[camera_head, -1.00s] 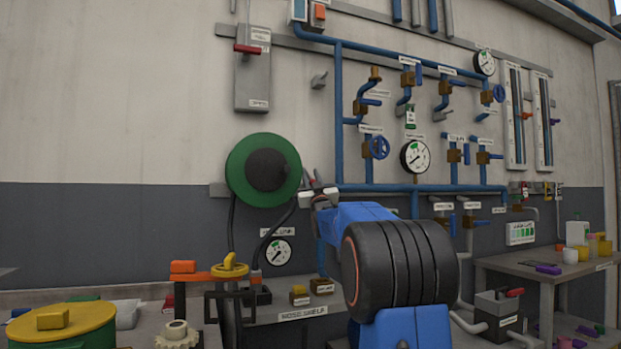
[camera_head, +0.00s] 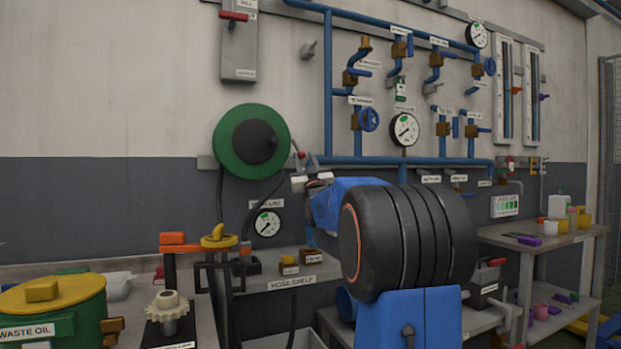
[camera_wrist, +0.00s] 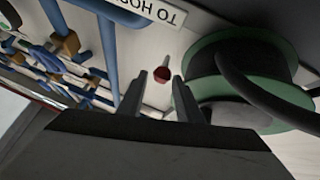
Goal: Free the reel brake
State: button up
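The reel is a green disc with a dark hub (camera_head: 251,147) on the wall. It fills the right side of the wrist view (camera_wrist: 205,62), with a black hose across it. A small lever with a red tip (camera_wrist: 161,73) stands out from the pale wall beside the reel; I take it to be the reel brake. My gripper (camera_wrist: 160,76) is open, with the red tip between its two fingers in the picture. I see no contact and cannot tell the depth. In the head view my gripper (camera_head: 307,162) is just right of the reel, small and partly unclear.
Blue pipes (camera_head: 328,90) with valves and gauges cover the wall to the right. The hose shelf (camera_head: 295,280) lies below. A yellow-lidded waste oil drum (camera_head: 50,295) stands at lower left, and a workbench (camera_head: 540,238) stands at right.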

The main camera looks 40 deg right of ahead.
jog(key=v, duration=1)
jog(key=shift+s+f, duration=0.2)
jog(key=shift+f, duration=0.05)
jog(key=shift+c, duration=0.6)
jog(key=shift+r, duration=0.1)
jog(key=c, duration=0.5)
jog(key=d+r+g, duration=0.1)
jog(key=d+r, duration=0.1)
jog(key=w+d+r+m+g+h, duration=0.1)
jog(key=r+g, duration=0.1)
jog(key=w+d+r+m+g, duration=0.1)
jog(key=d+r, duration=0.1)
jog(key=shift+w+d+r+h, duration=0.2)
jog(key=shift+d+r+h, duration=0.1)
jog(key=shift+h, duration=0.1)
grip_shut()
jog(key=s+a+r+n+g+y, duration=0.2)
jog(key=s+a+r+g+y, duration=0.35)
jog(key=a+r, duration=0.4)
send_near(300, 151)
jog(key=shift+g+y, duration=0.25)
jog(key=shift+y, duration=0.2)
jog(key=x, duration=0.4)
jog(key=shift+w+d+r, duration=0.2)
jog(key=shift+d+r, duration=0.05)
jog(key=shift+d, duration=0.05)
